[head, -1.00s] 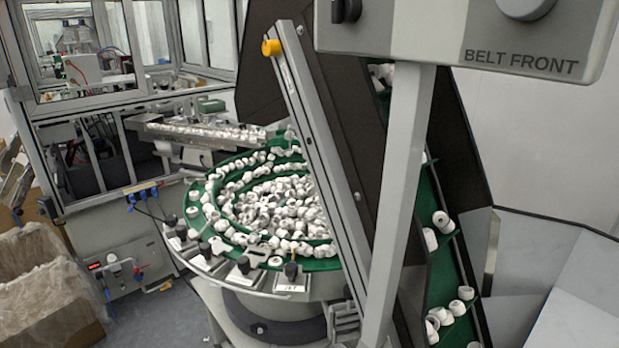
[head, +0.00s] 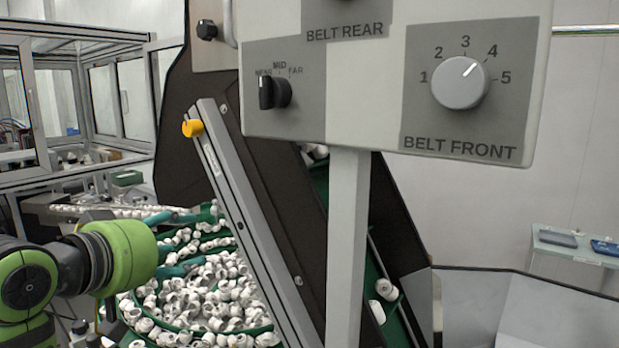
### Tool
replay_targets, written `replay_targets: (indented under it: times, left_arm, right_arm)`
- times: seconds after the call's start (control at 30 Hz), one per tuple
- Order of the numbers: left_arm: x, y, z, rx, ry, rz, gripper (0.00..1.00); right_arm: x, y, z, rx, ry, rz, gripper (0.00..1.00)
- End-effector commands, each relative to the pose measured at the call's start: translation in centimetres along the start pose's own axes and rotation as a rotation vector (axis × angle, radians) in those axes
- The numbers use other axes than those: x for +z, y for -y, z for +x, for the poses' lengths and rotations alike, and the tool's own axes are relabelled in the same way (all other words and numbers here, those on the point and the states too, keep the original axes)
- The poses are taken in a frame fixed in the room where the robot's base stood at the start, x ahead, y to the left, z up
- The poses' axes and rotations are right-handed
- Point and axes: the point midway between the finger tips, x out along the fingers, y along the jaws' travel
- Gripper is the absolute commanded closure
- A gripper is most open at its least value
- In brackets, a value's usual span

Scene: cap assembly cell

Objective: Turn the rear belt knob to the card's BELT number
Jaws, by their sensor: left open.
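The BELT REAR panel (head: 345,28) is at the top of the head view. Only the lowest edge of the rear belt knob (head: 347,3) shows, and its pointer and numbers are cut off. My left gripper (head: 197,240) is at the lower left, its teal fingers apart and empty, in front of the bowl of white caps. It is well below and left of the control box, touching no knob. No card with a BELT number is in view. My right gripper is not in view.
The BELT FRONT knob (head: 460,82) has its white mark towards 4. A black NEAR-MID-FAR selector (head: 274,92) is left of it. A grey post (head: 347,240) carries the box. A slanted rail (head: 245,215) with a yellow end stands between my left gripper and the post.

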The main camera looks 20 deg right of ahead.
Motion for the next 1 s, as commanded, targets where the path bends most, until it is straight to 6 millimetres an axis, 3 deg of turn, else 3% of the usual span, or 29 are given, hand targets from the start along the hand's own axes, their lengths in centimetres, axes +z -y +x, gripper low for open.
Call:
replay_targets:
  times: [0.03,0.2,0.3,0.5,0.63,0.73,1.0]
  left_arm:
    - [-3.3,-3.0,-1.5,0.045,-0.041,0.029,0.40]
    - [-10.5,-12.1,-7.4,0.173,-0.127,0.119,0.40]
    - [-13.2,-17.3,-11.4,0.237,-0.166,0.179,0.40]
    - [-15.3,-25.4,-18.6,0.321,-0.212,0.290,0.40]
    - [-15.4,-28.1,-21.2,0.345,-0.226,0.330,0.40]
    - [-15.5,-29.0,-21.8,0.352,-0.227,0.342,0.40]
    - [-16.3,-30.5,-18.6,0.354,-0.223,0.341,0.40]
  right_arm:
    - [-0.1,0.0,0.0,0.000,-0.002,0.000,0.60]
    - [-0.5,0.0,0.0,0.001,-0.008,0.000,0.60]
    - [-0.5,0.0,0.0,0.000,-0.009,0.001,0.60]
    - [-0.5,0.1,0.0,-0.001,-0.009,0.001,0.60]
    - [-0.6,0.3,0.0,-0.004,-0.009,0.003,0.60]
    - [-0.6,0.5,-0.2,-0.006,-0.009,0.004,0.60]
    - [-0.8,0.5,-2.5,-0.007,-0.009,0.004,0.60]
